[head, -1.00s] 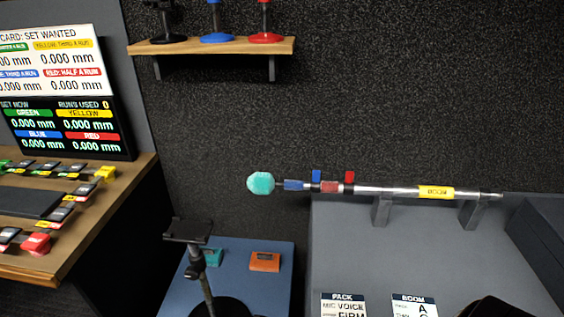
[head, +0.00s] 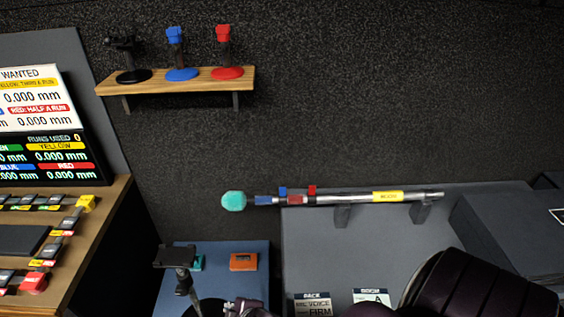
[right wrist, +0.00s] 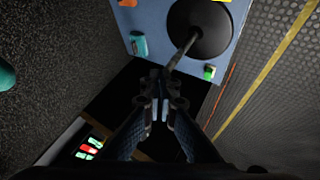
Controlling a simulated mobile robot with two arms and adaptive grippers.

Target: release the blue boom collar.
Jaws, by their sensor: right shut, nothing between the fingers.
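The boom pole (head: 350,197) lies level across two grey supports, with a teal foam tip (head: 233,201) at its left end. The blue boom collar (head: 263,200) is a blue band just right of the tip, and a small blue lever (head: 283,191) stands up beside it. The red collar (head: 295,199) with its raised red lever (head: 312,190) is further right. My right gripper (head: 242,307) shows partly at the bottom edge, below and apart from the boom. In the right wrist view its fingers (right wrist: 158,92) are together and empty. My left gripper is not in view.
A blue table (head: 222,255) below the boom's left end carries an orange box (head: 243,262) and a dark stand (head: 178,258); the stand's round base (right wrist: 205,28) shows in the right wrist view. A wooden shelf (head: 200,79) is above. A console desk (head: 105,215) is at left.

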